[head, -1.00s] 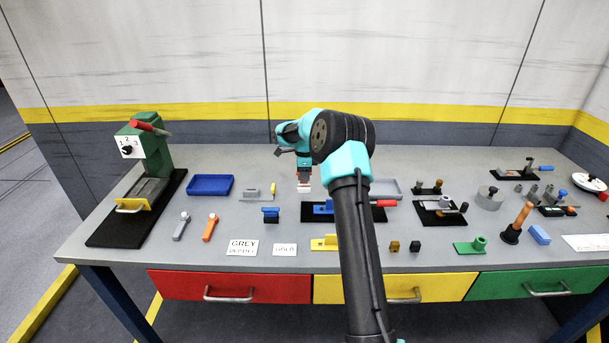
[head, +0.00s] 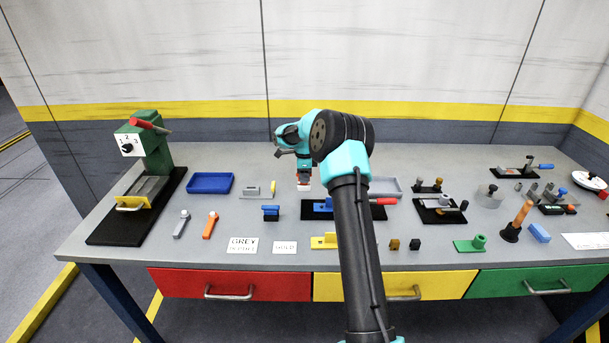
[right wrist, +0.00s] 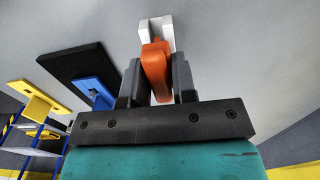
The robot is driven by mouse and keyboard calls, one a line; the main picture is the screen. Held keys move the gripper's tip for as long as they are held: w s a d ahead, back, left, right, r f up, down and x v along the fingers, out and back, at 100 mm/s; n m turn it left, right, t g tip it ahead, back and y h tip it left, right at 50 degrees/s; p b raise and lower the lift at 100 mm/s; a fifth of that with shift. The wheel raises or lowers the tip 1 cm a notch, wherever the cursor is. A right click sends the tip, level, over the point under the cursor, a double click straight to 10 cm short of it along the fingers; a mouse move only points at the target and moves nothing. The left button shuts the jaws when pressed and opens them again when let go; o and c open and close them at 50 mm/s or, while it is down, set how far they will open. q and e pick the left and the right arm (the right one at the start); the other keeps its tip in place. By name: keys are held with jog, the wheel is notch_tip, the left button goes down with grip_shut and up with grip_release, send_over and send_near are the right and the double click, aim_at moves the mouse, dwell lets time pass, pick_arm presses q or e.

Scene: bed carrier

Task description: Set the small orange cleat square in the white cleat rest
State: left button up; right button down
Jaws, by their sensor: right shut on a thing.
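My right gripper (head: 304,176) is low over the back middle of the bench, pointing down. In the right wrist view its two dark fingers (right wrist: 157,82) are shut on the small orange cleat (right wrist: 156,68). The white cleat rest (right wrist: 158,30) shows just beyond the cleat's end, with its white side rising past the orange. In the head view the white rest (head: 304,187) is a small patch under the gripper. The cleat overlaps the rest in the wrist view; I cannot tell whether it is seated. My left gripper is not in view.
A black board with a blue block (head: 323,205) and a red-ended handle (head: 386,202) lies in front of the gripper. A grey fixture with a yellow end (head: 272,188) is to the left, a blue tray (head: 211,184) further left. A grey tray (head: 385,186) is right, partly behind my arm.

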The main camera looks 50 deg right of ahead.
jog(key=shift+f, duration=0.8)
jog(key=c, duration=0.8)
grip_release()
jog(key=shift+c, duration=0.2)
notch_tip(320, 180, up, 17)
jog(key=shift+r, duration=0.2)
